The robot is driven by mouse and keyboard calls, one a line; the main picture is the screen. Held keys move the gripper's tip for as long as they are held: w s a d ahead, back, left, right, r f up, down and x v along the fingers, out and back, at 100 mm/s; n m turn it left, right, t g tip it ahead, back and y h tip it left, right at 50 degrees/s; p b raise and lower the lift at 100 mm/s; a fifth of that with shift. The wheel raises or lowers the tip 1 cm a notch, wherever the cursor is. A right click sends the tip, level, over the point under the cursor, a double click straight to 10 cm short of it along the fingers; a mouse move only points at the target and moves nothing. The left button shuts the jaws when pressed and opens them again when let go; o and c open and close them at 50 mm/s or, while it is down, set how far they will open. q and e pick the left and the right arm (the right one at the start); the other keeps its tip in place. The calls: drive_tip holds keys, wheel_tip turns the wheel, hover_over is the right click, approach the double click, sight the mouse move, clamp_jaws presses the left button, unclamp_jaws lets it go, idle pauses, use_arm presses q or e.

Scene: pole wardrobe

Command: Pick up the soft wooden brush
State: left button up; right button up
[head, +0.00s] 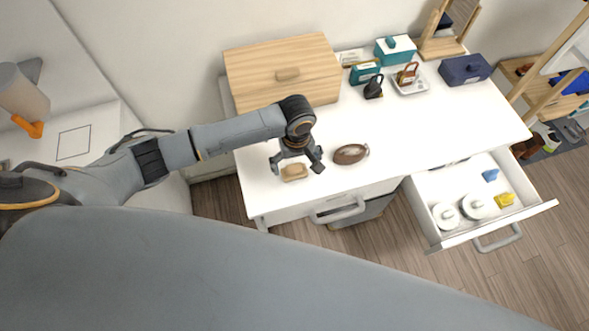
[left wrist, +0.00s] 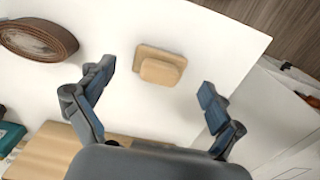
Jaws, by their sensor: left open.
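A light wooden brush (head: 294,172), a tan block with a raised grip, lies on the white desk top (head: 420,130) near its front left edge. In the left wrist view the light wooden brush (left wrist: 160,64) shows ahead of and between the fingertips, apart from both. My left gripper (head: 296,162) is open and empty, just above the brush. It also shows open in the left wrist view (left wrist: 156,78). A dark brown oval brush (head: 350,154) lies a little to the right; it shows at the upper left of the left wrist view (left wrist: 38,38). My right gripper is not in view.
A wooden box (head: 283,68) stands behind the gripper. Several small boxes, a tray (head: 412,86) and a mirror stand along the back. An open drawer (head: 430,190) at the front right holds jars and small items. The desk's right middle is clear.

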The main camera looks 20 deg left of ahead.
sight(294, 166)
use_arm(q)
drive_tip(key=f, duration=0.3)
drive_tip(key=f+p, duration=0.1)
drive_tip(key=f, duration=0.1)
drive_tip(key=shift+w+a, duration=0.35)
drive_tip(key=shift+c, duration=0.3)
drive_tip(key=c, duration=1.3)
drive_tip(key=shift+r, duration=0.1)
drive_tip(key=shift+r, duration=0.5)
drive_tip(key=s+d+r+b, duration=0.1)
drive_tip(key=s+d+r, duration=0.1)
drive_tip(key=d+r, duration=0.2)
drive_tip(key=s+d+r+b, duration=0.1)
drive_tip(key=s+d+r, duration=0.1)
drive_tip(key=d+r, duration=0.2)
drive_tip(key=s+d+r+b, duration=0.1)
drive_tip(key=s+d+r, duration=0.1)
drive_tip(key=d+r, duration=0.2)
drive_tip(key=shift+s+d, duration=0.2)
drive_tip(key=shift+s, duration=0.05)
